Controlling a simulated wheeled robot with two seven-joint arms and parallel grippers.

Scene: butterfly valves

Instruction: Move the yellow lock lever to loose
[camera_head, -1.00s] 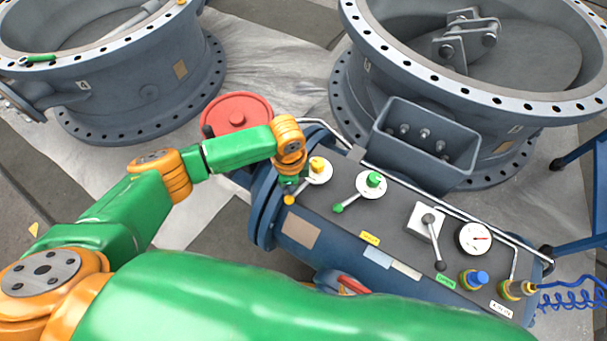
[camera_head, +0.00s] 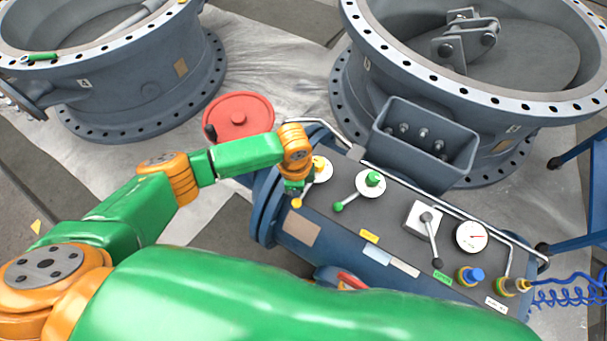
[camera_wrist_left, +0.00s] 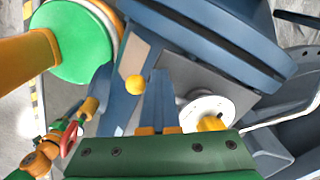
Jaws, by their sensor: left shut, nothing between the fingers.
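The yellow lock lever ends in a yellow knob (camera_head: 297,202), below and left of its yellow hub (camera_head: 319,163) on a white round plate. My left gripper (camera_head: 300,186) is at the lever, shut and empty, and it hides the lever's rod. In the left wrist view the yellow knob (camera_wrist_left: 136,84) is just left of the shut fingers (camera_wrist_left: 158,92), and the yellow hub (camera_wrist_left: 210,123) is to their right. I cannot tell whether the fingers touch the lever. No readable "loose" mark shows.
On the same blue actuator are a green lever (camera_head: 357,193), a black-knobbed lever (camera_head: 432,235), a gauge (camera_head: 471,236) and a blue knob (camera_head: 472,276). A guard rail (camera_head: 450,209) runs along its far edge. A red handwheel (camera_head: 239,116) stands behind my left forearm.

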